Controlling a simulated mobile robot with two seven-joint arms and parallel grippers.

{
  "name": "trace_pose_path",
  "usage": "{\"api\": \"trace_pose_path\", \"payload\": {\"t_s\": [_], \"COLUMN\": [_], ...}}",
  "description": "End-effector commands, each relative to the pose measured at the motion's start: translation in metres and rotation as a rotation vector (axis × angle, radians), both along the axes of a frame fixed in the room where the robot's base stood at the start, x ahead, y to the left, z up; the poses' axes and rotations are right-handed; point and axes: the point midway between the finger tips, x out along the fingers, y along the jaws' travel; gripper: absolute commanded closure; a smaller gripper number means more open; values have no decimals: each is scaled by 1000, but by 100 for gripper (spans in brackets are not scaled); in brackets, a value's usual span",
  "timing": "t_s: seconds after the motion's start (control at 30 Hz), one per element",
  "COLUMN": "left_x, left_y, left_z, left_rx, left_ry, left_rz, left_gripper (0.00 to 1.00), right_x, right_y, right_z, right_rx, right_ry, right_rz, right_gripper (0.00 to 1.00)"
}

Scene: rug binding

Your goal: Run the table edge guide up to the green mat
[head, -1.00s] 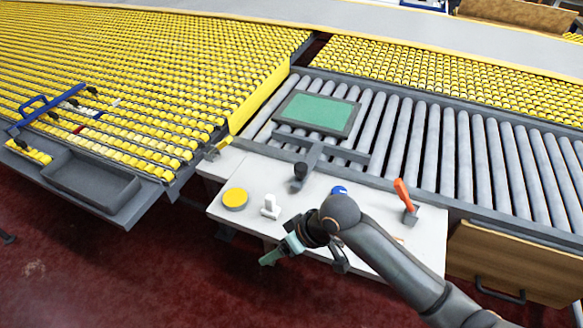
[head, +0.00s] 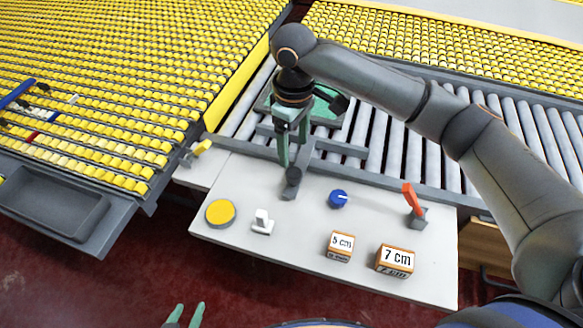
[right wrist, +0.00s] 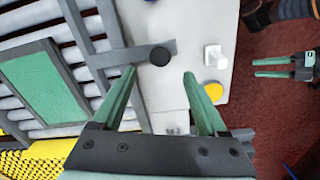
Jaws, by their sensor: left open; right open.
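The table edge guide is a grey T-shaped bar (head: 340,148) with a handle ending in a black knob (head: 293,177); the knob also shows in the right wrist view (right wrist: 160,56). The green mat (right wrist: 45,85) lies in a dark frame on the rollers beyond the bar, partly hidden by my right arm in the head view. A narrow gap seems to separate bar and frame. My right gripper (head: 291,155) is open over the handle; in the right wrist view its fingers are either side of the knob, not gripping. My left gripper (head: 187,314) is open, off the table's front edge.
On the white table stand a yellow disc (head: 220,212), a white switch (head: 262,222), a blue dial (head: 338,198), an orange lever (head: 413,200) and blocks marked 5 cm (head: 340,246) and 7 cm (head: 395,260). A yellow roller bed (head: 110,90) is at left.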

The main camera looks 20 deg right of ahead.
Motion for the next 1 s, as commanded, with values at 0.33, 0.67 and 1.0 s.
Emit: {"api": "trace_pose_path", "payload": {"t_s": [0.33, 0.67, 1.0], "left_x": [0, 2, 3], "left_y": [-1, -1, -1], "left_z": [-3, -3, -2], "left_rx": [-1, -1, -1], "left_ry": [0, -6, -7], "left_rz": [-1, -1, -1], "left_gripper": [50, 50, 50], "right_x": [-1, 0, 0], "right_y": [-1, 0, 0], "right_z": [-72, -101, -102], "right_rx": [-1, 1, 1], "right_ry": [2, -1, -2], "right_rz": [-1, 0, 1], "right_gripper": [24, 24, 33]}}
